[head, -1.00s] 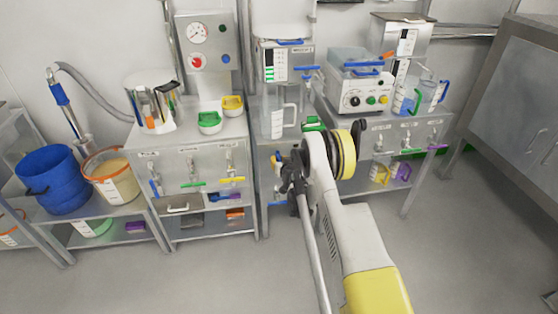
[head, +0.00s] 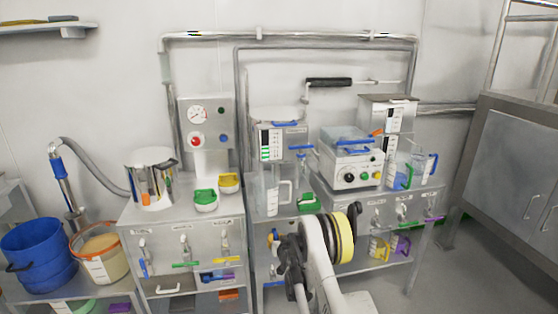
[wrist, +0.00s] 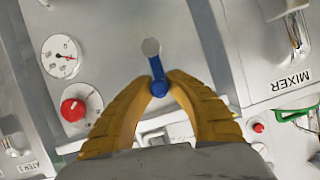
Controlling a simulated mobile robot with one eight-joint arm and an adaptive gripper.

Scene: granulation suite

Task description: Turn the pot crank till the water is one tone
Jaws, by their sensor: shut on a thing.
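My gripper (wrist: 160,82) has orange-brown fingers closed around the blue part of a short lever (wrist: 151,50) in the wrist view. The lever has a round grey end that stands out beyond the fingertips. In the head view my arm hides most of the gripper, low in front of the middle stand. A steel pot (head: 152,178) with a dark handle stands on the left bench. A boxy unit with a level scale (head: 278,142) stands at the back of the middle stand. I see no water inside any pot, so its tone cannot be told.
A clear jug (head: 270,190) and a green scoop (head: 308,204) stand just above my gripper. A gauge panel (head: 206,138) rises to the left. A control box (head: 350,160) and jugs stand on the right bench. Open floor lies at the right.

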